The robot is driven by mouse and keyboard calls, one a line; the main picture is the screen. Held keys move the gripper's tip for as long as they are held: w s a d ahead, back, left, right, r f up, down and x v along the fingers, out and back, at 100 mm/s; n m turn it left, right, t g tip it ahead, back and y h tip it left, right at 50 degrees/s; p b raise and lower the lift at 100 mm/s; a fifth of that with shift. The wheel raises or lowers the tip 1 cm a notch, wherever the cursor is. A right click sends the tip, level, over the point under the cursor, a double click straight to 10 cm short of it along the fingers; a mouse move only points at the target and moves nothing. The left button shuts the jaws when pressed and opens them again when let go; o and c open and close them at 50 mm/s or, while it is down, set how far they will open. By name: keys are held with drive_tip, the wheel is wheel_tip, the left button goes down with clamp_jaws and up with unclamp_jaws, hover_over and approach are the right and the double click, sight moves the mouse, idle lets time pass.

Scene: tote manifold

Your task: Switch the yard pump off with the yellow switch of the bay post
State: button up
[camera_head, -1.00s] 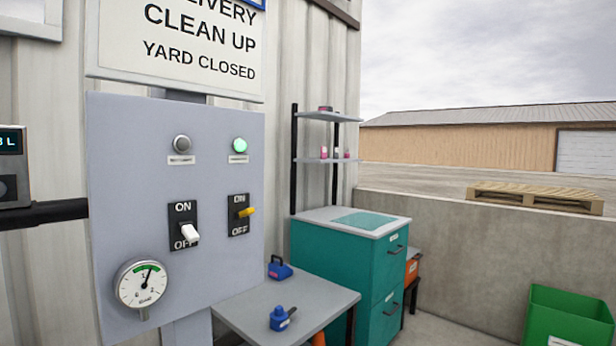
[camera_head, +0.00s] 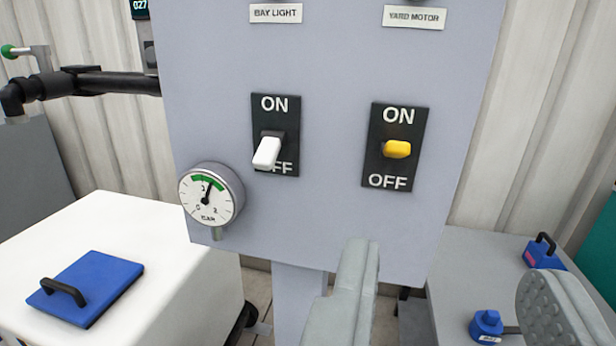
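The bay post's grey panel (camera_head: 330,210) fills the middle of the view. The lamps are almost wholly cut off at the top.
A round gauge (camera_head: 211,195) juts from the panel's lower left. A black pipe (camera_head: 90,82) runs left of the panel. A white box (camera_head: 150,235) with a blue lid (camera_head: 88,288) stands lower left. A grey table (camera_head: 470,255) with blue padlock-like items (camera_head: 543,252) is at the right.

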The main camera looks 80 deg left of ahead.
sight(398, 149)
drive_tip(key=shift+g, duration=0.6)
drive_tip(key=x, duration=1.2)
drive_tip(key=f+x, duration=0.1)
drive_tip(key=x, duration=0.5)
drive_tip(key=shift+s, duration=0.1)
clamp_jaws()
